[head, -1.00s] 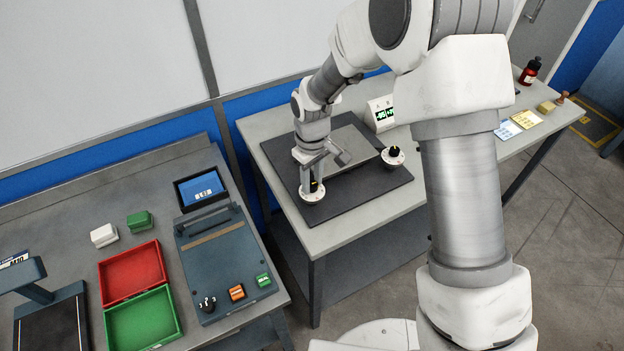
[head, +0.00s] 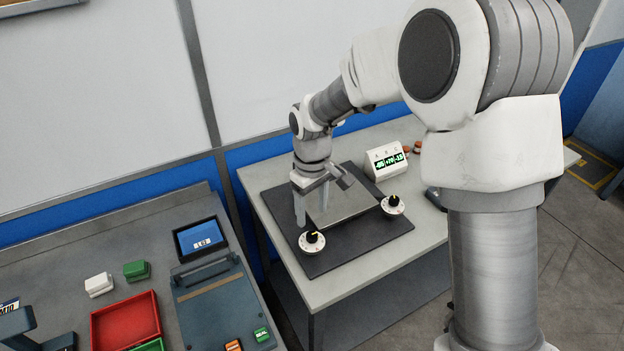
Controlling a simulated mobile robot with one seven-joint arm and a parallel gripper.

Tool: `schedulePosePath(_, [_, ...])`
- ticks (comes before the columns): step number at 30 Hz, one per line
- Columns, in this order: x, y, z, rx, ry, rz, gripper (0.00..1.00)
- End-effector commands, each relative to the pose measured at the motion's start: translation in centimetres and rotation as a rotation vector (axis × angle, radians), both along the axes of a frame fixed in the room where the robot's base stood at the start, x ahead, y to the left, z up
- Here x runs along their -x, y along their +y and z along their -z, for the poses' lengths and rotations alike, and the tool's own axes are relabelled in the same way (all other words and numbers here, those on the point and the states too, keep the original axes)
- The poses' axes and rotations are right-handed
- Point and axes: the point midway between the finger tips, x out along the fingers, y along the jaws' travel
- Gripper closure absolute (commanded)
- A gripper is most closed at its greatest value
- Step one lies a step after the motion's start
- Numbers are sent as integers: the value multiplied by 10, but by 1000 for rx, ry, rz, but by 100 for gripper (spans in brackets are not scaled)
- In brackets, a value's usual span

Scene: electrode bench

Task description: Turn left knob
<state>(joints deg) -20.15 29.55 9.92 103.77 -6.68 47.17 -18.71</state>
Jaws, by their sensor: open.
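The left knob (head: 312,237) is black with a yellow mark and sits on a round white dial near the front left of a dark mat (head: 352,245). A like right knob (head: 393,201) stands at the mat's right side. My gripper (head: 312,213) is open, with its fingers pointing down, above and behind the left knob. It appears apart from the knob and empty. A grey plate (head: 350,205) lies on the mat between the knobs, partly behind my gripper.
A white display box (head: 388,163) with green digits stands behind the mat. A bench at left holds a screen (head: 200,238), a red tray (head: 125,322), and green (head: 136,270) and white (head: 99,285) blocks. The mat's front is clear.

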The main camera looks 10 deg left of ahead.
Motion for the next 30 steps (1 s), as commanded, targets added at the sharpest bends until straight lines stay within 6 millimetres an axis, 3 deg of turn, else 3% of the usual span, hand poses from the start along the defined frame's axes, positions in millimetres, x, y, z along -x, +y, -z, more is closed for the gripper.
schedulePosePath(6, [-1,0,-54,-2,-4,2,36])
schedulePosePath(12, [0,0,-86,-1,-2,1,36])
schedulePosePath(18, [0,0,-97,0,0,0,36])
schedulePosePath(30, [0,0,-97,-1,1,1,36])
